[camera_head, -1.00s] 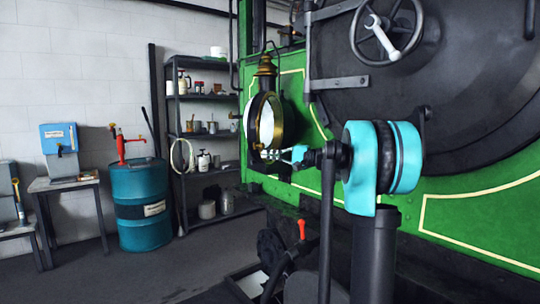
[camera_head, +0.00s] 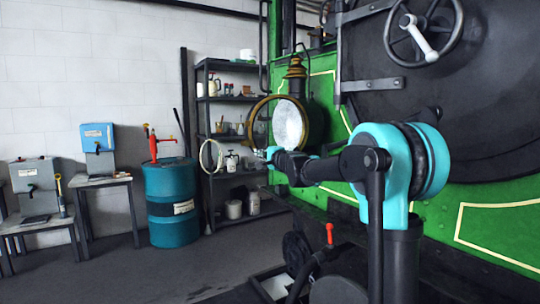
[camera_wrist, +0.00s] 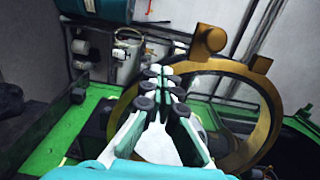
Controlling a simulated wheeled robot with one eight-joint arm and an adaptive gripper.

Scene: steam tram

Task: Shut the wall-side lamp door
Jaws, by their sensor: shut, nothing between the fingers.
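The lamp (camera_head: 316,118) is a brass-topped lantern on the green front at centre, with a pale round face (camera_head: 290,123). Its door is a brass ring (camera_head: 250,112) standing out from the lamp to the left; shelves show through its left part. In the wrist view the ring (camera_wrist: 262,105) fills the right half, tilted, with lugs at its top. My gripper (camera_head: 265,153) is shut and empty at the ring's lower left edge. In the wrist view its fingertips (camera_wrist: 166,86) lie beside the ring's left rim; I cannot tell whether they touch it.
A dark shelf rack (camera_head: 203,150) with cans stands behind the lamp against the white wall. A blue drum (camera_head: 170,190) with a red pump stands left of it. The black boiler door with a handwheel (camera_head: 425,38) is at right. Open floor (camera_head: 130,265) lies at lower left.

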